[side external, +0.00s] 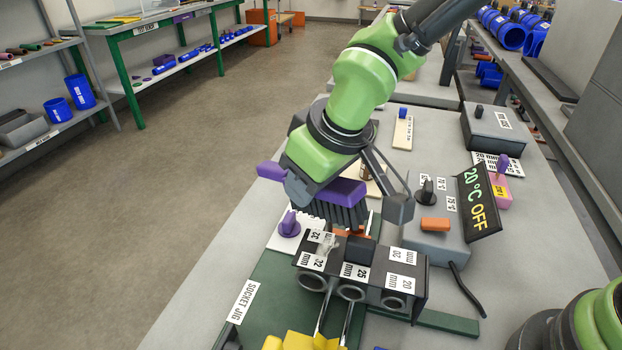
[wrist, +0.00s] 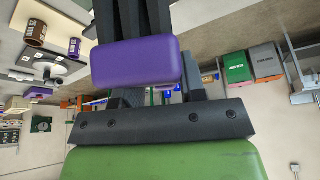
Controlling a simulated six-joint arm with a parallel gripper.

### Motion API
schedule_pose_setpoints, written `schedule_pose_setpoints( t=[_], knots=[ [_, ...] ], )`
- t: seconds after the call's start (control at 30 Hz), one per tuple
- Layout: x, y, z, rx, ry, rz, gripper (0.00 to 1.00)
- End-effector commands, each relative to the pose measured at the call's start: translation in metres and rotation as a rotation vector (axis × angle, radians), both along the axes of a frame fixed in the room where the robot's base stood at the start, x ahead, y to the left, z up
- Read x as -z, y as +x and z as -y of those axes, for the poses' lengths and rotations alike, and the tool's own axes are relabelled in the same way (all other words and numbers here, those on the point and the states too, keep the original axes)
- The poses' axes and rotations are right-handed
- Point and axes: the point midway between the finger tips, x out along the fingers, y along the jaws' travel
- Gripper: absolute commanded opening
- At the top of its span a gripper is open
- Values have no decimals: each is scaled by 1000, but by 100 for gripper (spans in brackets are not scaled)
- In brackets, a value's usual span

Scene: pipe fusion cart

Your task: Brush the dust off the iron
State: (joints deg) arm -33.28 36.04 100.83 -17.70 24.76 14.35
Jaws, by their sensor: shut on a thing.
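The iron (side external: 340,281) is a dark block with round sockets in its front and white labels reading 32, 25 and 20 mm. A pale, greyish patch of dust (side external: 326,243) shows on its top at the left. My gripper (side external: 345,193) is shut on a brush with a purple handle (side external: 270,171) and dark bristles. The bristles point down just above or behind the iron's top; I cannot tell whether they touch it. In the wrist view the purple handle (wrist: 137,62) lies across the jaws, and the iron is not in view.
A grey control box (side external: 436,238) with a display reading 20°C OFF stands right of the iron, its cable trailing forward. A purple knob (side external: 289,225) stands to the left, and yellow parts (side external: 300,341) are in front. The green base plate (side external: 272,275) is clear at the left.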

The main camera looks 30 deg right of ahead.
Motion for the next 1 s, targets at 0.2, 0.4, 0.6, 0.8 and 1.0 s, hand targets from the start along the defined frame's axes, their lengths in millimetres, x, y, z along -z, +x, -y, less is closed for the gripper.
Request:
schedule_pose_setpoints(
  t=[0.2,0.4,0.6,0.8,1.0],
  knots=[
    [-22,0,-1,1,4,4,0],
    [-43,0,-1,1,3,4,0],
    [-58,0,0,0,2,2,0],
    [-59,0,0,0,0,0,0],
    [-63,0,0,1,2,3,0]
  ],
)
